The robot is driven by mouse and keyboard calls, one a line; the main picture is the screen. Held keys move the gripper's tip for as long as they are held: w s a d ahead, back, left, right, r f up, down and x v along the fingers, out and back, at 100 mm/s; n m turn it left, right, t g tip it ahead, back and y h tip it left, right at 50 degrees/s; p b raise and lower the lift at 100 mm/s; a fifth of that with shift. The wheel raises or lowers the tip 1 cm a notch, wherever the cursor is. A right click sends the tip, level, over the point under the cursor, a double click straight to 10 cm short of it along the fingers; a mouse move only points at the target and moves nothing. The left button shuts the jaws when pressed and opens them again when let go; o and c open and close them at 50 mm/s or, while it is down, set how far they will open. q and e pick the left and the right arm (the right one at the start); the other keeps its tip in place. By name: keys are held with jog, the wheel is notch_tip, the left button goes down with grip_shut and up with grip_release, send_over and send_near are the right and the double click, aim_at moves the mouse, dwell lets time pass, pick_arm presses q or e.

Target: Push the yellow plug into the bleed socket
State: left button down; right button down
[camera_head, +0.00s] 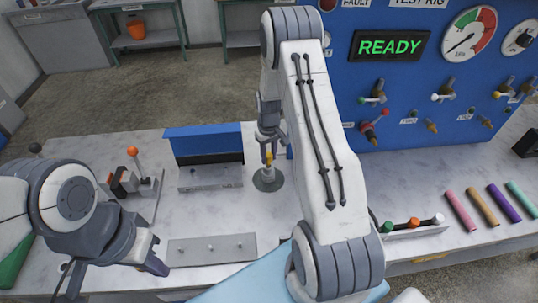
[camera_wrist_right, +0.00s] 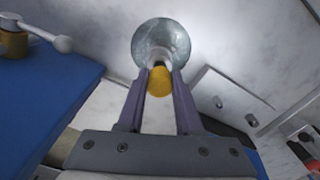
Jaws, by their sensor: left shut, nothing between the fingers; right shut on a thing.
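A small yellow plug (camera_head: 268,158) is between the fingers of my right gripper (camera_head: 269,140), which is shut on it. In the right wrist view the plug (camera_wrist_right: 159,82) shows end-on between the purple-grey fingertips (camera_wrist_right: 160,80). A round grey metal disc (camera_head: 268,180) lies on the bench beneath the plug; it also shows in the right wrist view (camera_wrist_right: 160,47). Whether the plug touches the disc, I cannot tell. My left gripper (camera_head: 152,262) is shut and empty over the bench's front left. I cannot tell which fitting is the bleed socket.
The blue test panel (camera_head: 350,75) with gauges, valves and a READY display (camera_head: 389,46) stands behind. A blue-backed fixture (camera_head: 205,142), an orange-knobbed lever (camera_head: 132,151) and a grey plate (camera_head: 212,249) are nearby. Several coloured rods (camera_head: 481,205) lie on the right.

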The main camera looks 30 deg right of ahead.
aim_at(269, 155)
jog(key=shift+f+b, duration=1)
jog(key=shift+f, duration=0.45)
jog(key=c, duration=0.5)
grip_release()
jog(key=shift+r, duration=0.55)
notch_tip(269, 155, up, 10)
jog(key=shift+f+b, duration=0.25)
jog(key=shift+b, duration=1)
